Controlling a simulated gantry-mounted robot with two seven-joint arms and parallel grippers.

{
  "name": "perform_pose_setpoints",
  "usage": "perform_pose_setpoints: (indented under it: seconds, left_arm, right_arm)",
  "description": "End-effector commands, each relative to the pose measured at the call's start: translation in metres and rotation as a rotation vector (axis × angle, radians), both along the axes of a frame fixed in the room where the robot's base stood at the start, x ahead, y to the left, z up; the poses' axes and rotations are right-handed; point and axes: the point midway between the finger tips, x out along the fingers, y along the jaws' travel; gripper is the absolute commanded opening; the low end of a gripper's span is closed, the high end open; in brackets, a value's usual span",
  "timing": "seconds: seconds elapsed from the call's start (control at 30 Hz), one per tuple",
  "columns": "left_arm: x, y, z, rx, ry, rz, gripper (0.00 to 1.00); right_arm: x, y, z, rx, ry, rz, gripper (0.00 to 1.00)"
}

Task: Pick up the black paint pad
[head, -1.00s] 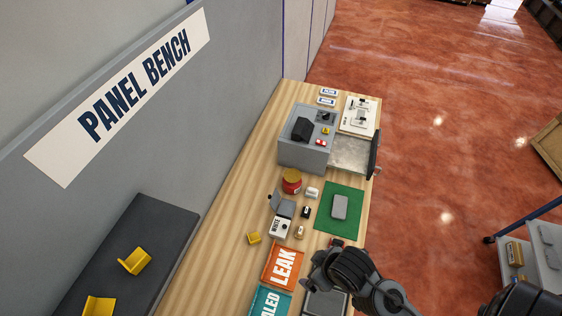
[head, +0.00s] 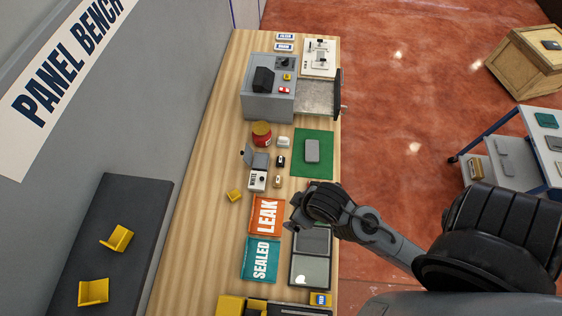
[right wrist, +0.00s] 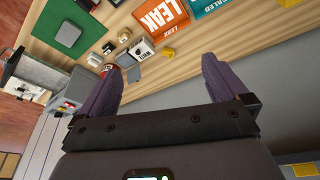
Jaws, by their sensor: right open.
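A small black pad (head: 280,160) lies on the wooden bench, between a white pad (head: 284,142) and a tan pad (head: 277,181), left of the green mat (head: 327,170). In the right wrist view the black pad (right wrist: 109,47) is small, beyond the left finger. My right gripper (right wrist: 163,75) is open and empty, its two dark fingers wide apart. In the head view my right gripper (head: 294,216) hangs over the bench by the orange LEAK tray, nearer the camera than the pads. My left gripper is not in view.
A grey pad (head: 312,150) lies on the green mat. A white box (head: 257,180), a red can (head: 262,133) and a yellow bracket (head: 234,196) are close by. A grey machine (head: 268,100) stands beyond, the teal SEALED tray (head: 246,260) nearer.

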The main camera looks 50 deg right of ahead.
Motion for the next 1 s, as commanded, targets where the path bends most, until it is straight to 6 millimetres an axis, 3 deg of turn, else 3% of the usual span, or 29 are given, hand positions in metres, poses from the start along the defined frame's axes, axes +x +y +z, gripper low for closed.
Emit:
perform_pose_setpoints:
  seconds: [0.37,0.5,0.57,0.87,1.0]
  left_arm:
    - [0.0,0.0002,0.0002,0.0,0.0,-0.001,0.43]
    - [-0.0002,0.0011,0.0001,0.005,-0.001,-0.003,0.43]
    - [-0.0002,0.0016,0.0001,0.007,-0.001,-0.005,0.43]
    - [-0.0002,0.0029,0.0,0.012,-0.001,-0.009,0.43]
    - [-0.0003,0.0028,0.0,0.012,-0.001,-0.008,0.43]
  right_arm:
    - [-0.0001,-0.0001,0.0,0.0,0.0,0.0,1.0]
    - [0.0,-0.0002,0.0,0.0,0.0,0.0,0.79]
    - [0.0,-0.0002,0.0,0.0,0.0,0.0,0.72]
    - [0.0012,-0.0005,0.0008,0.004,-0.004,-0.013,0.72]
    - [0.0021,-0.0001,0.001,0.033,-0.008,-0.097,0.72]
